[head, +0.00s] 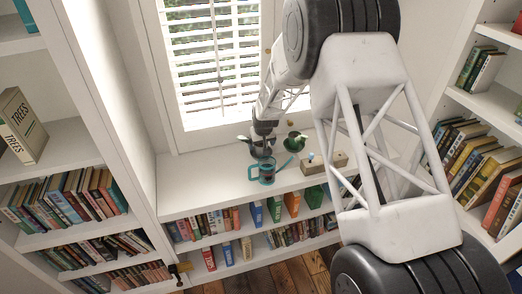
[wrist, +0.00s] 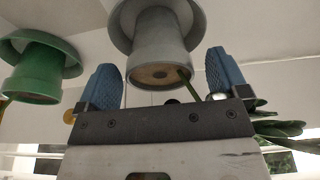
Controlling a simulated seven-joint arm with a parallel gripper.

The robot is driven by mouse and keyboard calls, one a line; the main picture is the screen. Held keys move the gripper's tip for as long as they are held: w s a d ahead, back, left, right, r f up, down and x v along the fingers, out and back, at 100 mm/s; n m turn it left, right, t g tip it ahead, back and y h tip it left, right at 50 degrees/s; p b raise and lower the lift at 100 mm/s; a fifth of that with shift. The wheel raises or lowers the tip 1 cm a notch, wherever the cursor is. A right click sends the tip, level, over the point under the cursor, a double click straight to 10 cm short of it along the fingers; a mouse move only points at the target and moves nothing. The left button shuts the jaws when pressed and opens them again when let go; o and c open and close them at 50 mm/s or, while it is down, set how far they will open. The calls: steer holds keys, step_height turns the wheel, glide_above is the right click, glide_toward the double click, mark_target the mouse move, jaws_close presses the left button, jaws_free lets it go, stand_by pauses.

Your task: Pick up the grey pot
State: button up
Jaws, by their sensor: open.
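The grey pot (wrist: 165,50) is in the middle of the wrist view, with brown soil in its mouth and a wide grey saucer behind it. This view looks upside down. My gripper (wrist: 163,62) is open, its blue fingers apart on either side of the pot's mouth; I cannot tell whether they touch it. In the head view my gripper (head: 261,142) is low over the white shelf top near the window. There the grey pot is small and hard to make out beneath the gripper.
A green pot (wrist: 38,72) on its saucer stands beside the grey one and shows in the head view (head: 295,141). A teal-handled mug (head: 266,172) stands in front of the gripper. A wooden box (head: 325,164) lies to the right. Bare shelf top (head: 195,187) lies left.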

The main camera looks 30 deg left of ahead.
steer(key=shift+c, duration=0.2)
stand_by(0.3)
steer(key=c, duration=1.2)
steer(key=shift+r, duration=5)
steer(key=shift+r, duration=0.1)
steer(key=shift+r, duration=1.4)
steer(key=shift+f, duration=0.1)
